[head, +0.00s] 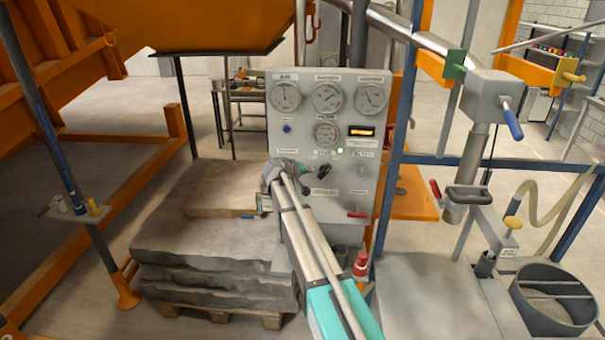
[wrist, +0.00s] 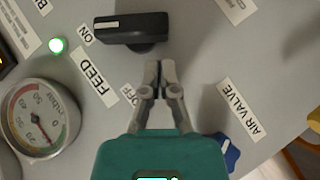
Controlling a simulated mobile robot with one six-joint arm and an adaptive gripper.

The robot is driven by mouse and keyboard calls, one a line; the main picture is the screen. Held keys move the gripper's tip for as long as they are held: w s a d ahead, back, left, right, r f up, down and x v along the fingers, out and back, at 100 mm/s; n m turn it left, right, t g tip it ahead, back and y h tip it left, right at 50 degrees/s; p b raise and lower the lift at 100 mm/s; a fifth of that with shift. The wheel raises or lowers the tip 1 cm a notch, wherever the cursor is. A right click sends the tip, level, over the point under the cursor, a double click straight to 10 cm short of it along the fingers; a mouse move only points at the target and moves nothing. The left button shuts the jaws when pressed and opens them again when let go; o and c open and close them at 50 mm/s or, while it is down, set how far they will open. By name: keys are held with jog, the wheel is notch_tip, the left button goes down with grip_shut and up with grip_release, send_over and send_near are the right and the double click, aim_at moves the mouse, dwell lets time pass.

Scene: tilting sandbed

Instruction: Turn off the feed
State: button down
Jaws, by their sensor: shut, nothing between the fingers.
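The feed knob (wrist: 145,27), a black bar handle, sits on the grey panel (wrist: 215,60) beside the FEED label (wrist: 97,80). Its white mark is at the left end, towards the ON label (wrist: 85,34). The OFF label (wrist: 131,93) is partly covered by my gripper. A green lamp (wrist: 57,45) beside it is lit; it also shows in the head view (head: 340,151). My gripper (wrist: 161,66) is shut and empty, its tips just below the knob's right half in the wrist view. I cannot tell whether they touch it. In the head view my arm partly covers this part of the panel.
A round gauge (wrist: 42,117) is left of my gripper. A blue knob (wrist: 229,152) lies close to its right side, near the AIR VALVE label (wrist: 241,107). In the head view, stacked slabs (head: 215,260) stand left of the panel and a blue post (head: 387,150) right.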

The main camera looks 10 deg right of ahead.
jog(key=shift+s+d+f, duration=0.2)
jog(key=shift+d+f, duration=0.25)
jog(key=shift+d, duration=0.15)
jog(key=shift+d+f+b, duration=0.1)
jog(key=shift+d+b, duration=0.15)
jog(key=shift+b, duration=0.15)
